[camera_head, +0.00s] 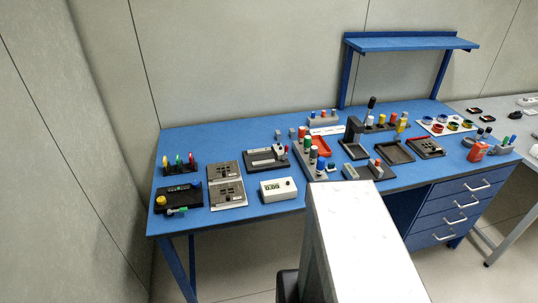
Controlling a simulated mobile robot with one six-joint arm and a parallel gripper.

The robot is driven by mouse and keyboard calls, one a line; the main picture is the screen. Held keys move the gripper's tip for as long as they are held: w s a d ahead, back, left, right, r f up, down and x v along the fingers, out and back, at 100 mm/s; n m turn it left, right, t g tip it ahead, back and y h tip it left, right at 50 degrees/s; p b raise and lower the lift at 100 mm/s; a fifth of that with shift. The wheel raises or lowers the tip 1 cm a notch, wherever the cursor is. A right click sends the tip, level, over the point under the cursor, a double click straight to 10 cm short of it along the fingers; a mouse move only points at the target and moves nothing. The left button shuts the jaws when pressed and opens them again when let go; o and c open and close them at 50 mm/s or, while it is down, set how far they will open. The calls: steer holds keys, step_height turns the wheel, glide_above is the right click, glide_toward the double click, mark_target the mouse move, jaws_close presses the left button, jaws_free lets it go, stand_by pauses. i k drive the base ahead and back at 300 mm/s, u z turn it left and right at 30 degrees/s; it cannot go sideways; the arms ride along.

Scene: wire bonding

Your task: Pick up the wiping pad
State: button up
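I cannot pick out the wiping pad with certainty among the small items on the blue bench (225,141). A flat white strip (327,130) lies near the back middle of the bench, but it is too small to tell what it is. My gripper is not in view. A broad pale part of my own body rises from the bottom middle of the picture and covers part of the bench's front edge.
A white box with a display (278,190) stands near the front edge. Several trays, fixtures and coloured bottles crowd the middle and right. A raised blue shelf (410,43) stands at the back. Drawers (458,212) sit below right. The back left bench surface is clear.

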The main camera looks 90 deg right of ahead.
mark_target(331, 167)
steer(key=u, duration=0.8)
steer(key=k, duration=0.15)
steer(key=z, duration=2.95)
steer(key=k, duration=0.6)
steer(key=u, duration=0.2)
steer(key=i, duration=0.6)
